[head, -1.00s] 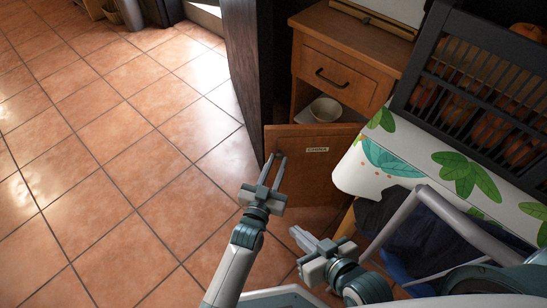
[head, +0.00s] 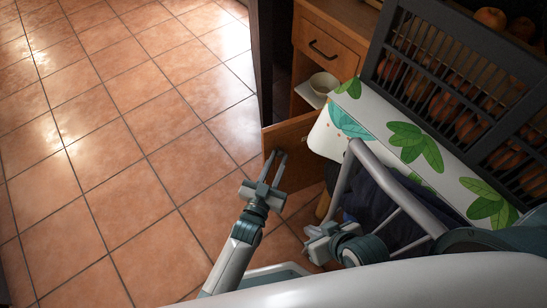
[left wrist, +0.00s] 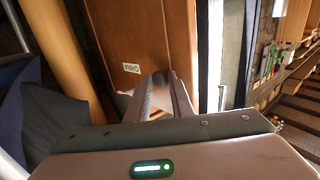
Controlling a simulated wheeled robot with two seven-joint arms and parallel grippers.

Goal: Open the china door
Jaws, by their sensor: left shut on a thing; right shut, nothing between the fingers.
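The china door (head: 288,136) is a brown wooden door low on a cabinet. It stands swung out from the cabinet, so the open inside with a white bowl (head: 323,83) shows behind it. My left gripper (head: 275,156) is at the door's front, near its free left edge. In the left wrist view its fingers (left wrist: 160,85) are closed around a small dark knob (left wrist: 160,77) on the door (left wrist: 137,30), below the "CHINA" label (left wrist: 131,68). My right gripper (head: 313,234) is shut and empty, low beside the chair.
A table with a leaf-patterned cloth (head: 390,140) and a dark crate of fruit (head: 445,80) stands right of the door. A grey-framed chair (head: 347,180) is close to my right gripper. The cabinet drawer (head: 325,45) is closed. Tiled floor (head: 110,150) is clear on the left.

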